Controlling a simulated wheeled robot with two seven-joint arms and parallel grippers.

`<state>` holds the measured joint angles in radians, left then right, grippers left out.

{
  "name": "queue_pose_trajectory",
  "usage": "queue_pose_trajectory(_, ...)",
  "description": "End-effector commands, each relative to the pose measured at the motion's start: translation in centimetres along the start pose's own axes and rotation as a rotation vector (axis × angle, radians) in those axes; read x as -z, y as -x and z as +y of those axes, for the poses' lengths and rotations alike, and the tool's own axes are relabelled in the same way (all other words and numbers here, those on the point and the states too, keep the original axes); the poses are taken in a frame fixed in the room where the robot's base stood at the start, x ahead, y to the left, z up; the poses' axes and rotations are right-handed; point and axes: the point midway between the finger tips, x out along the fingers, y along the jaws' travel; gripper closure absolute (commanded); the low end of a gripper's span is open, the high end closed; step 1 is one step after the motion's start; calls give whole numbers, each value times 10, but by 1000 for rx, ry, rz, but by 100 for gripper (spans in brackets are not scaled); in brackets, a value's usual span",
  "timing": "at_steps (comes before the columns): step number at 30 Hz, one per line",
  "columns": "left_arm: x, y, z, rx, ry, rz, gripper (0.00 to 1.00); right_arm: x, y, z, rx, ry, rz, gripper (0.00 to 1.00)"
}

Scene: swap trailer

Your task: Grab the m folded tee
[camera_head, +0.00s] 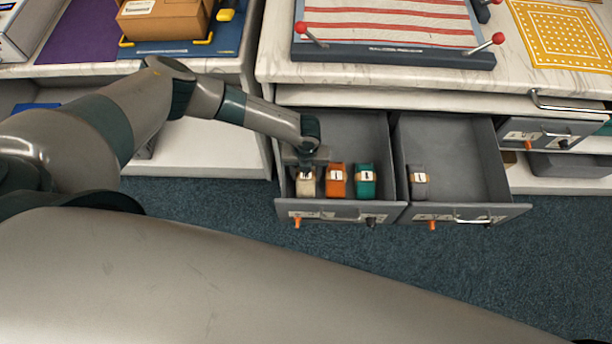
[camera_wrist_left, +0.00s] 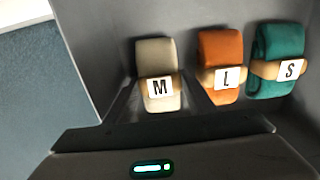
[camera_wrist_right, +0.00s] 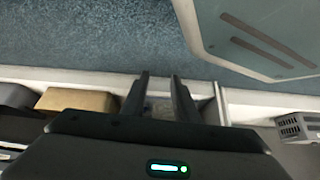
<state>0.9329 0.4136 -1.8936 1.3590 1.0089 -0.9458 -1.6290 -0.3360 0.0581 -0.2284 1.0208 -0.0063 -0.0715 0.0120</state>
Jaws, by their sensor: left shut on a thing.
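The m folded tee, cream with a tan band and a white label marked M, stands in the left open drawer. It shows in the head view (camera_head: 306,187) and in the left wrist view (camera_wrist_left: 155,56). My left gripper (camera_head: 305,166) reaches down into the drawer and is shut on this tee, with a finger on each side in the left wrist view. The orange tee (camera_wrist_left: 222,48) marked L and the teal tee (camera_wrist_left: 283,45) marked S stand to its right. My right gripper (camera_wrist_right: 158,80) is open and empty, with a gap between its fingers.
The right open drawer (camera_head: 452,150) holds one grey banded tee (camera_head: 418,190). The marble counter (camera_head: 275,68) above the drawers carries a striped board (camera_head: 390,25) with red-knobbed levers. The blue carpet (camera_head: 330,240) in front is clear.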

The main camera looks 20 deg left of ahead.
Motion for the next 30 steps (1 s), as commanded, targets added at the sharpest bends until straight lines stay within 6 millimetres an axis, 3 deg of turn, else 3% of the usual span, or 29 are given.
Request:
queue_pose_trajectory(11, -1, 16, -1, 2, -1, -1, 76, -4, 0, 2, -1, 2, -4, 73)
queue_pose_trajectory(24, -1, 84, -1, 3, 0, -1, 76, 16, -3, 2, 0, 3, 48, 73)
queue_pose_trajectory(30, 0, 99, -1, 2, -1, 0, 76, 25, -4, -2, 4, 1, 66, 73)
